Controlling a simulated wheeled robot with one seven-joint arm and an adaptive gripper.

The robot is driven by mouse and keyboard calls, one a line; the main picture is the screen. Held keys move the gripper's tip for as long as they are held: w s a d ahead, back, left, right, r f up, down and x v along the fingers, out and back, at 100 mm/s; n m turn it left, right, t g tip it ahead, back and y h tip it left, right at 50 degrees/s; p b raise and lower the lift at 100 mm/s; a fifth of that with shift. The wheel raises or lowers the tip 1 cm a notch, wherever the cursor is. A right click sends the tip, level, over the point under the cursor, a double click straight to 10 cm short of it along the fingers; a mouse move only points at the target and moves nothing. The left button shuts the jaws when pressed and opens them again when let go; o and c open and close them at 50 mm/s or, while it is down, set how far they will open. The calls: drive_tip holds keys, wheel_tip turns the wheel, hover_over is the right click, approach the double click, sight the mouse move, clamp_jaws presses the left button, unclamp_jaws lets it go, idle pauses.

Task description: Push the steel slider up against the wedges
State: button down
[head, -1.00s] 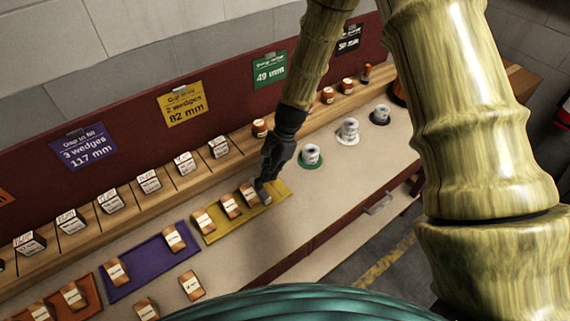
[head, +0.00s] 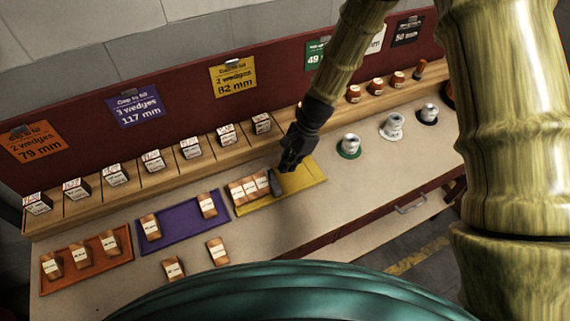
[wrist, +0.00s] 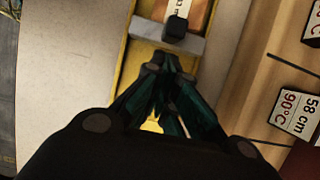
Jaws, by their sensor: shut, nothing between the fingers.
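The yellow tray (head: 305,180) lies on the bench in the head view. My gripper (head: 287,168) is shut and empty, low over the tray just right of the slider. In the wrist view the slider (wrist: 150,31) is a grey bar with a black knob, a wedge (wrist: 200,14) right beyond it. My fingertips (wrist: 161,64) are at its near face; contact is unclear.
A purple tray (head: 180,234) and an orange tray (head: 115,259) with wedges lie to the left. Loose wedges lie in front. A wooden rack (head: 130,192) with labelled blocks runs behind. The yellow tray's right part is bare.

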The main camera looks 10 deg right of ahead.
drive_tip(key=d, duration=0.1)
drive_tip(key=w+d, duration=0.1)
drive_tip(key=shift+d+r+p, duration=0.1)
drive_tip(key=shift+d+p, duration=0.2)
drive_tip(key=shift+w+d+r+b, duration=0.15)
drive_tip(key=shift+d+r+b, duration=0.05)
drive_tip(key=shift+b, duration=0.15)
drive_tip(key=s+b+v, duration=0.1)
drive_tip(key=b+v, duration=0.1)
drive_tip(key=v, duration=0.7)
drive_tip(key=shift+w+r, duration=0.2)
drive_tip(key=shift+w, duration=0.15)
drive_tip(key=shift+a, duration=0.1)
